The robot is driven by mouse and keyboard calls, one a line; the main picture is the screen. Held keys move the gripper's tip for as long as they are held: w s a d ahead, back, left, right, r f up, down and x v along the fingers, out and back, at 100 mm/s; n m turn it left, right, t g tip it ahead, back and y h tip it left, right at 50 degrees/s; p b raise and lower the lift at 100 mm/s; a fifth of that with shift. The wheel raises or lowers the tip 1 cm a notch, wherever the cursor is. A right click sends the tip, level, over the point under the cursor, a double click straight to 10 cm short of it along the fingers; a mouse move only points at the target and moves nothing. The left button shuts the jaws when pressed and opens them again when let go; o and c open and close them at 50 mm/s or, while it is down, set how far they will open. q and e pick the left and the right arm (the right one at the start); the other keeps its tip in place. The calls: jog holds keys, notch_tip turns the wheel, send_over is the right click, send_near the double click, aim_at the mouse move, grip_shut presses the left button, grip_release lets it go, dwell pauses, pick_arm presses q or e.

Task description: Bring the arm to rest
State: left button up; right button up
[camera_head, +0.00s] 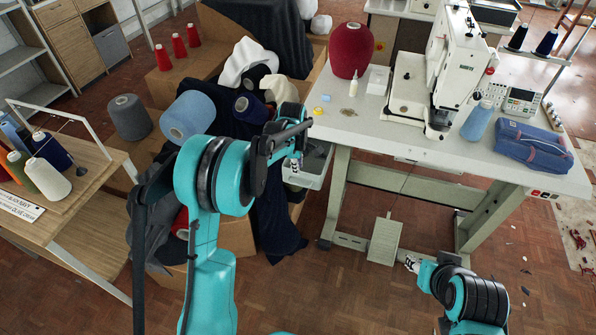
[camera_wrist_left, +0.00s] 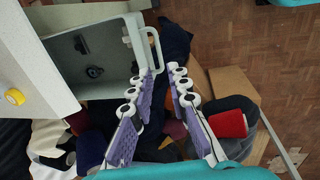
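My left arm reaches up from the bottom of the head view. Its gripper (camera_head: 294,165) is beside the left end of the white sewing table (camera_head: 345,127), near the grey drawer (camera_head: 311,168) under it. In the left wrist view the two purple-padded fingers (camera_wrist_left: 160,70) stand apart with nothing held between them. The drawer (camera_wrist_left: 88,55) shows left of the fingers, its handle close to the left fingertip; I cannot tell if they touch. My right arm shows at the lower right of the head view; only a small part of its gripper (camera_head: 411,264) shows, below the table.
A buttonhole machine (camera_head: 447,65), dark red cone (camera_head: 351,50) and blue pouch (camera_head: 533,148) stand on the table. Boxes with fabric and a blue cone (camera_head: 188,116) are behind my left arm. A wooden spool table (camera_head: 85,185) is at left. Floor between the tables is partly clear.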

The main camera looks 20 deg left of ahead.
pick_arm(q)
jog(key=shift+r, duration=0.1)
dwell(0.4)
jog(key=s+d+r+m+t, duration=0.2)
jog(key=s+r+m, duration=0.6)
jog(key=s+r, duration=0.55)
jog(key=s+f+m+t, duration=0.1)
jog(key=s+m+t, duration=0.2)
jog(key=s+m, duration=0.6)
jog(key=s, duration=0.9)
jog(key=shift+d+f+m, duration=0.25)
jog(key=shift+m, duration=0.15)
